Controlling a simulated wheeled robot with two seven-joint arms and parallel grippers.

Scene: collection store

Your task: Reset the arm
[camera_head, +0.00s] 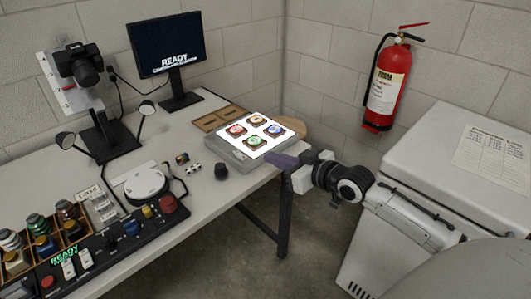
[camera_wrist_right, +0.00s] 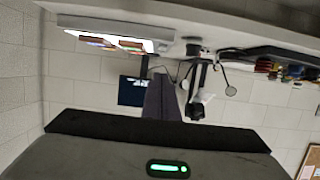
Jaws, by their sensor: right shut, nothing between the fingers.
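My right arm (camera_head: 345,184) reaches in from the right. Its gripper (camera_head: 279,163) is at the right end of the table, beside the near right corner of the lit tray. The gripper is shut with nothing in it. In the right wrist view, which is upside down, the closed purple-grey fingers (camera_wrist_right: 162,98) show in the middle, with the table edge and the tray above them. My left arm and gripper are not in view.
The lit tray (camera_head: 243,155) holds several coloured tiles on the table (camera_head: 190,200). A monitor (camera_head: 166,44), camera stand (camera_head: 107,138) and control panel (camera_head: 130,243) stand left. A white cabinet (camera_head: 440,150) is at right; a fire extinguisher (camera_head: 387,88) hangs behind.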

